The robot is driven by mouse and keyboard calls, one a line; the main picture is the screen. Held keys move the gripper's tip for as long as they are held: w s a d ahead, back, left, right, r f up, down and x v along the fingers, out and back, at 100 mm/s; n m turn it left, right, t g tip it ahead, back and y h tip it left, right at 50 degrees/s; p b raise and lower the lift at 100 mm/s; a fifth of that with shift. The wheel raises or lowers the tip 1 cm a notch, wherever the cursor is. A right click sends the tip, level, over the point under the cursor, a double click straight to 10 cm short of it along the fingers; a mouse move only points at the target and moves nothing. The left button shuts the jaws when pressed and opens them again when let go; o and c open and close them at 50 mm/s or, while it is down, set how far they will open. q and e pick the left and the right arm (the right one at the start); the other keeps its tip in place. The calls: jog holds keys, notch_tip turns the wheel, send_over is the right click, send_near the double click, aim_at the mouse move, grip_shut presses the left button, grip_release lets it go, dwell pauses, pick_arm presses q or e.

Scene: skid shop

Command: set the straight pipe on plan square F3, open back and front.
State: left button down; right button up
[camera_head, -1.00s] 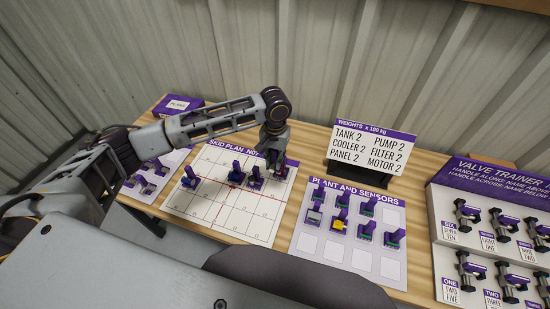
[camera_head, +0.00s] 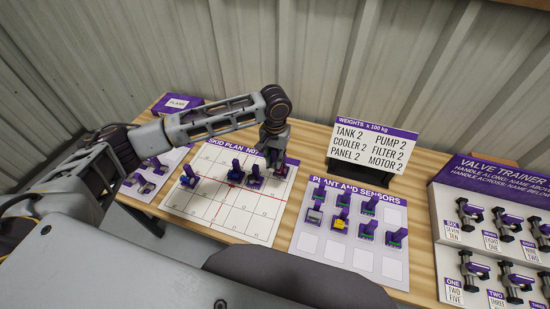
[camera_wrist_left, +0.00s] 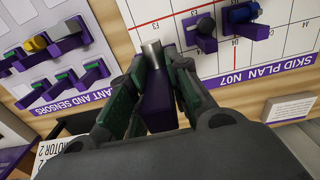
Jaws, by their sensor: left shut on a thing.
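My left gripper (camera_head: 274,153) is over the far right part of the white skid plan sheet (camera_head: 225,211). In the left wrist view my left gripper (camera_wrist_left: 152,100) is shut on the purple handle of a piece with a grey cylindrical end, the straight pipe (camera_wrist_left: 152,54). The pipe is at the plan's edge, close to a purple-handled piece (camera_wrist_left: 199,38) on the plan. I cannot tell whether the pipe touches the sheet, nor which square it is over. My right gripper is not in view.
Other purple-handled pieces stand on the plan, including one at left (camera_head: 188,177). The plant and sensors sheet (camera_head: 308,242) holds several pieces to the right. A weights sign (camera_head: 372,147) stands behind it, and a valve trainer (camera_head: 500,172) is at far right.

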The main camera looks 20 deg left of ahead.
pick_arm(q)
jog(key=shift+f+b, duration=1.15)
jog(key=shift+b, duration=0.5)
jog(key=shift+f, duration=1.15)
jog(key=shift+p, duration=0.3)
jog(key=shift+r+p, duration=0.1)
jog(key=shift+p, duration=0.55)
jog(key=shift+p, duration=0.75)
jog(key=shift+f, duration=0.55)
